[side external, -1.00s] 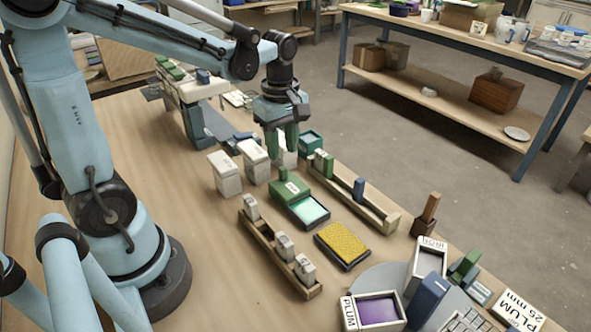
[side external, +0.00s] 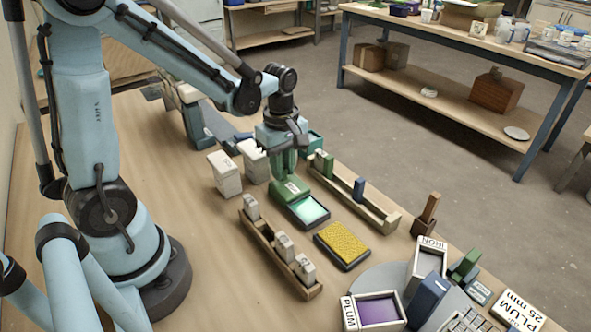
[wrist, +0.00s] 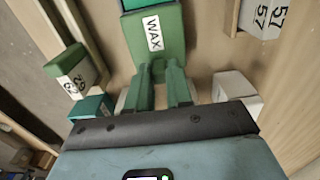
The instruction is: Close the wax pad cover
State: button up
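The wax pad's green cover (side external: 291,188) lies slid back off its pad, with a white WAX label that reads clearly in the wrist view (wrist: 153,36). The bright teal pad face (side external: 309,211) is exposed at its front; only a sliver of it shows at the top of the wrist view (wrist: 133,4). My gripper (side external: 288,172) is low at the cover's rear end, where its small raised knob was visible earlier. The two green fingers (wrist: 160,68) stand a little apart there. The knob is hidden, and I cannot tell whether the fingers grip it.
White blocks (side external: 225,174) stand left of the cover. A wooden rack of stamps (side external: 278,250) lies in front, and a long rack with green and blue pieces (side external: 358,203) lies to the right. A yellow pad (side external: 342,245) sits ahead of the wax pad.

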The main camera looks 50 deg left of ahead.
grip_shut()
jog(key=shift+d, duration=3.45)
jog(key=shift+o, duration=2.1)
grip_release()
notch_tip(320, 180, up, 7)
